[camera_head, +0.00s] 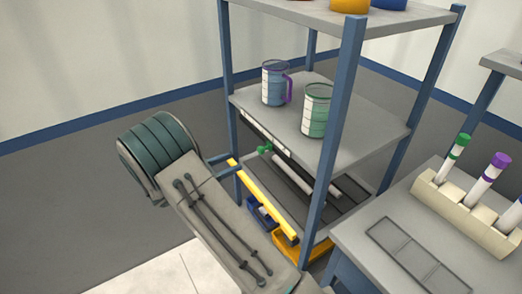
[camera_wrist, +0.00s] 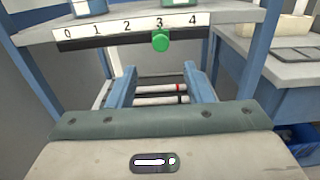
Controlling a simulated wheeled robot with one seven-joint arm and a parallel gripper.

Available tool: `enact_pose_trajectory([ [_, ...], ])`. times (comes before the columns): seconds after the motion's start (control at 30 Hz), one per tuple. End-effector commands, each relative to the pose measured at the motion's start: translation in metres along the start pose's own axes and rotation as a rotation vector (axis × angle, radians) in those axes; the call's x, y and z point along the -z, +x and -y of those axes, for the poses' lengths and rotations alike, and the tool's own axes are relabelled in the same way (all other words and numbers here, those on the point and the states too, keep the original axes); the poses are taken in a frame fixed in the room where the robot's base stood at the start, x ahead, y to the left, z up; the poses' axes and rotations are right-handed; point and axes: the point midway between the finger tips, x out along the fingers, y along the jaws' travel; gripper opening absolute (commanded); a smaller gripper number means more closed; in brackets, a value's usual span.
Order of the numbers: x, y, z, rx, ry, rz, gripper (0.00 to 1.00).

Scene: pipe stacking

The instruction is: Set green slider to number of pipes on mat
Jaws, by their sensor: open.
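The green slider (camera_wrist: 160,40) is a round knob on a dark rail under a white scale (camera_wrist: 130,26) numbered 0 to 4. It sits below the 3. In the head view the slider (camera_head: 264,149) shows at the middle shelf's front edge. My gripper (camera_wrist: 161,74) is open and empty, its two blue fingers apart, below the slider and not touching it. In the head view my gripper (camera_head: 234,163) is at the rack's left front. A dark sectioned mat (camera_head: 350,187) lies on the lower shelf, partly hidden.
A yellow bar (camera_head: 262,199) crosses the lower front. A blue rack post (camera_head: 338,130) blocks part of the view. The right table has an empty sectioned panel (camera_head: 400,252) and a holder (camera_head: 465,210) with capped tubes.

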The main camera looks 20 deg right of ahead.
Motion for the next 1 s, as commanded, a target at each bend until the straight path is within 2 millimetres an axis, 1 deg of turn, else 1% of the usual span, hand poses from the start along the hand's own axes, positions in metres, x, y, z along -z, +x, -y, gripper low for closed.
enact_pose_trajectory([
  [0.03, -0.002, 0.011, 0.001, 0.005, -0.001, 0.001, 0.46],
  [0.3, -0.002, 0.070, 0.002, 0.006, 0.000, -0.001, 0.46],
  [0.4, -0.002, 0.087, 0.002, 0.005, 0.001, -0.001, 0.46],
  [0.5, -0.001, 0.101, 0.001, 0.003, 0.001, -0.002, 0.46],
  [0.6, -0.001, 0.110, 0.001, 0.001, 0.001, -0.002, 0.46],
  [0.7, 0.000, 0.115, 0.001, 0.001, 0.001, -0.002, 0.46],
  [0.97, 0.000, 0.116, 0.001, 0.001, 0.002, -0.003, 0.46],
  [1.0, 0.000, 0.116, 0.001, 0.001, 0.002, -0.003, 0.44],
])
